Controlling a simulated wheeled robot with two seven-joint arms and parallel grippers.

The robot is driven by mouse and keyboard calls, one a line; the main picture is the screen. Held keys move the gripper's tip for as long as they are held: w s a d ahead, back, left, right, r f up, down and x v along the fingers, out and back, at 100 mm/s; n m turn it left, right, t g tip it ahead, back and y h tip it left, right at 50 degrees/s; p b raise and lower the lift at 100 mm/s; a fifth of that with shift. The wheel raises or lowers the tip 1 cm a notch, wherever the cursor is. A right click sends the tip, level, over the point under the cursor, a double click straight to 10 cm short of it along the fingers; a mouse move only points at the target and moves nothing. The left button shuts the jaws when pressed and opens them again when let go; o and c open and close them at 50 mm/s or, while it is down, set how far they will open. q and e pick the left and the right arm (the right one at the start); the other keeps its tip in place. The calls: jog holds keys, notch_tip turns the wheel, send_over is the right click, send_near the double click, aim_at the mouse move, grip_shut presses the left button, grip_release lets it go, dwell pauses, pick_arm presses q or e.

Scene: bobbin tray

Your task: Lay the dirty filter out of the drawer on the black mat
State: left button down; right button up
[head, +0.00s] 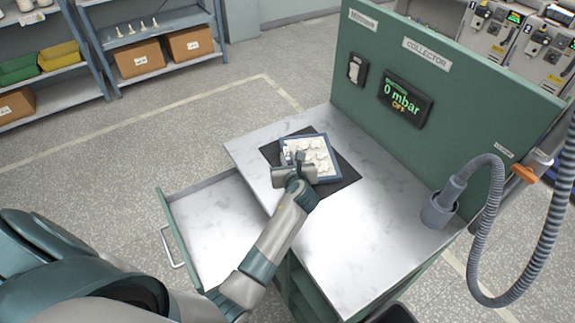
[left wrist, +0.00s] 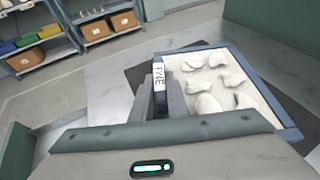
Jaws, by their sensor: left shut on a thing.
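The dirty filter (head: 325,166) is a flat square with a blue frame and a pale face covered in whitish clumps. It is over the black mat (head: 344,181) on the marble worktop, turned a little against it; I cannot tell whether it touches the mat. My left gripper (head: 294,163) is shut on the filter's near-left edge. In the left wrist view, the fingers (left wrist: 161,92) close on the labelled frame side, and the filter (left wrist: 225,82) spreads to the right. The drawer (head: 205,235) is pulled open, and its visible floor is bare. My right gripper is not seen.
A green panel (head: 430,100) with a gauge reading 0 mbar, OFF, stands behind the worktop. A grey hose (head: 488,200) hangs at the right, near a grey port (head: 440,208). The worktop front (head: 345,250) is clear. Shelves with boxes stand at the far left.

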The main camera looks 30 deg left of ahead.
pick_arm(q)
jog(key=shift+f, duration=0.3)
jog(key=c, duration=1.7)
grip_release()
jog(key=shift+f, duration=0.1)
jog(key=b+v, duration=0.2)
jog(key=v, duration=1)
